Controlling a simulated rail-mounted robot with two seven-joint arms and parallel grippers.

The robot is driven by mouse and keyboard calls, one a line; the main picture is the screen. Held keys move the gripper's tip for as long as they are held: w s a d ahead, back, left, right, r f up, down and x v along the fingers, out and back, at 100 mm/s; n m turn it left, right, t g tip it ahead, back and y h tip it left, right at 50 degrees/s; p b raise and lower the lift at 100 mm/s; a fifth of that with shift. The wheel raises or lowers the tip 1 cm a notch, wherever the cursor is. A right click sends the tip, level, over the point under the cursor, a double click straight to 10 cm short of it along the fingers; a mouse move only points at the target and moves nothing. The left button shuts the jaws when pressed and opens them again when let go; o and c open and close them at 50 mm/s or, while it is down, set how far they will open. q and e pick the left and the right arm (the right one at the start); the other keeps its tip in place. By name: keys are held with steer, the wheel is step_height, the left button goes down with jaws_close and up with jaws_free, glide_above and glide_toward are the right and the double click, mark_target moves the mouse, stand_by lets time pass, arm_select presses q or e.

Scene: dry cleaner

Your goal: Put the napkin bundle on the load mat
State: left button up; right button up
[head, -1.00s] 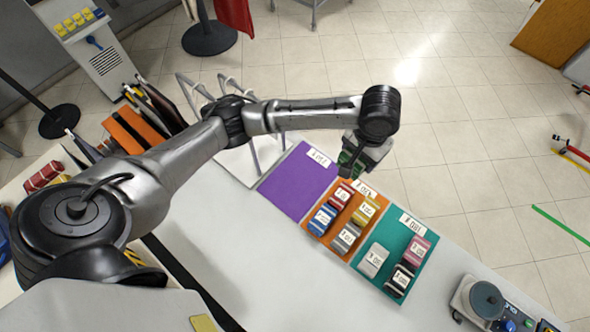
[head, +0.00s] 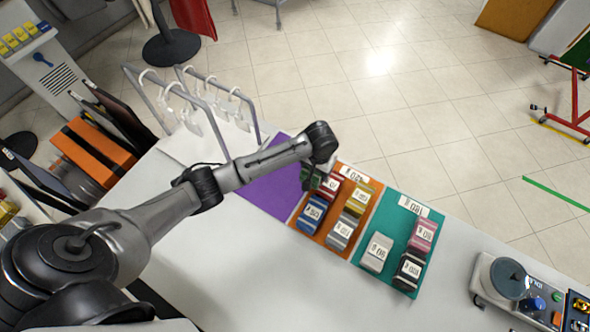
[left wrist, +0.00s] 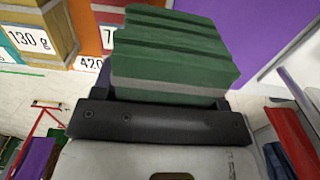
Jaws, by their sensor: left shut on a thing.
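A green folded bundle with a grey band (left wrist: 170,60) fills the left wrist view. My left gripper (head: 312,180) is shut on it; the arm hides most of it in the head view. I cannot read a label on it, so I cannot confirm that it is the napkin bundle. The gripper hangs near the border between the purple mat (head: 268,198) and the orange mat (head: 313,236). The purple mat, its visible part bare, is probably the load mat; its label is hidden. My right gripper is not in view.
Labelled red, blue, yellow and grey bundles crowd the orange mat. The teal mat (head: 400,212) holds a white bundle (head: 377,252), a pink bundle (head: 421,236) and a black bundle (head: 410,270). A scale-like device (head: 505,280) stands at right. A hanger rack (head: 190,100) stands behind the purple mat.

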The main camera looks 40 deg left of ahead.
arm_select(q)
steer(key=a+f, duration=0.1)
steer(key=a, duration=0.1)
steer(key=a+f, duration=0.1)
steer(key=a, duration=0.1)
steer(key=a+f+b, duration=0.1)
steer(key=a+f, duration=0.1)
steer(key=a, duration=0.1)
steer(key=shift+w+a+f, duration=0.1)
steer(key=shift+w, duration=0.15)
steer(key=shift+f+b, duration=0.35)
steer(key=shift+f, duration=1.65)
steer(key=shift+f, duration=0.2)
steer(key=o, duration=1)
steer(key=shift+r+p, duration=1.1)
steer(key=shift+r, duration=5.1)
